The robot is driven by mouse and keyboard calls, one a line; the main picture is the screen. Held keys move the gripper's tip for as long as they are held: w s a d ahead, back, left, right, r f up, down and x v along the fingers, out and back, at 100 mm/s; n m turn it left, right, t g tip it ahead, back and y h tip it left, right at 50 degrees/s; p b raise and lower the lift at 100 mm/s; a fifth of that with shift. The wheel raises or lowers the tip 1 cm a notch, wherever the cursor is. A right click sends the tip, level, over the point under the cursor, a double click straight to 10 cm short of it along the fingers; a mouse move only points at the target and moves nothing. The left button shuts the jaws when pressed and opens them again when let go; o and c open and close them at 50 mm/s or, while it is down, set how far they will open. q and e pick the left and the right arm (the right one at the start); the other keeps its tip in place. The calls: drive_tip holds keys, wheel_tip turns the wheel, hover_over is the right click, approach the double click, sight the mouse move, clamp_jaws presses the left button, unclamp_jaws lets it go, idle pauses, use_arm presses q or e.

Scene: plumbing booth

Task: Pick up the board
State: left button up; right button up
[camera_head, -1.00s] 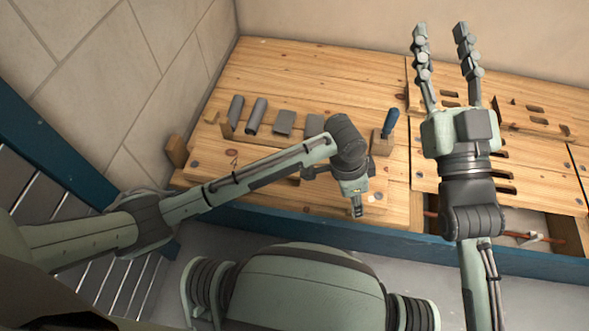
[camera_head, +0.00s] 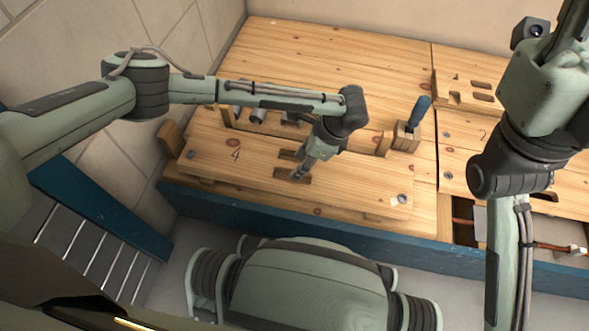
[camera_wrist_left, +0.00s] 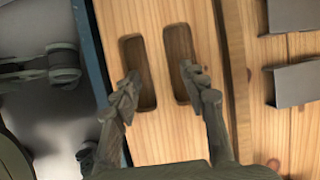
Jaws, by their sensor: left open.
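The board (camera_head: 255,162) is a pale wooden plank marked 4, with two dark hand slots near its middle. It lies along the front of the bench at the left. My left gripper (camera_head: 301,172) is over the slots, its fingers pointing down. In the left wrist view the board (camera_wrist_left: 160,143) fills the middle, and the open left gripper (camera_wrist_left: 160,76) has one finger by each slot, with nothing between them. I cannot tell whether the fingertips are inside the slots. My right gripper is at the upper right, partly cut off by the picture edge.
A wooden block holding a blue-handled tool (camera_head: 419,112) stands behind the board's right end. Grey parts (camera_head: 243,112) sit behind the board, partly hidden by my left arm. An opening with copper pipe (camera_head: 540,246) is at the right. The bench has a blue front edge (camera_head: 300,228).

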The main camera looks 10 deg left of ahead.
use_arm(q)
drive_tip(key=shift+a+f, duration=0.2)
drive_tip(key=shift+f, duration=0.4)
clamp_jaws()
drive_tip(key=shift+r, duration=0.1)
